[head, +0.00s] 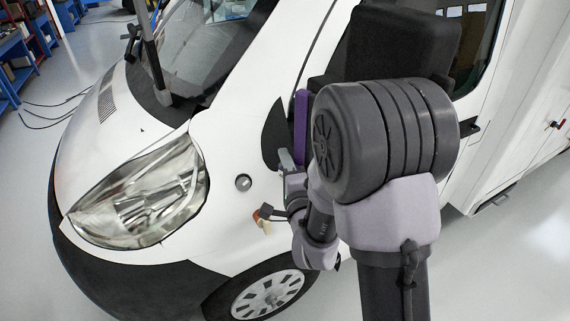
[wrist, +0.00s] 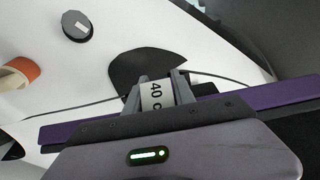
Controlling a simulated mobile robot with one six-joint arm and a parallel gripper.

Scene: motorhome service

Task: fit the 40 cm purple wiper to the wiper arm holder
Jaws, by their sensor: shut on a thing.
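The purple wiper shows as a narrow upright strip (head: 301,124) beside my arm in the head view. In the wrist view it is a long purple bar (wrist: 278,95) running across the picture behind my gripper. My gripper (wrist: 160,94) is shut on the wiper's white middle piece, which carries a label reading "40 c" with the rest cut off. In the head view my gripper (head: 290,163) is partly hidden by my arm. A dark upright arm (head: 153,66) stands in front of the windscreen at upper left, and seems to be the wiper arm; its holder cannot be made out clearly.
The white motorhome's bonnet (head: 95,150) and headlight (head: 145,195) fill the left. An orange-and-cream thing (head: 264,218) lies near the front wheel (head: 268,295). Blue shelves (head: 12,62) and loose cables stand far left. The grey floor at lower left is clear.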

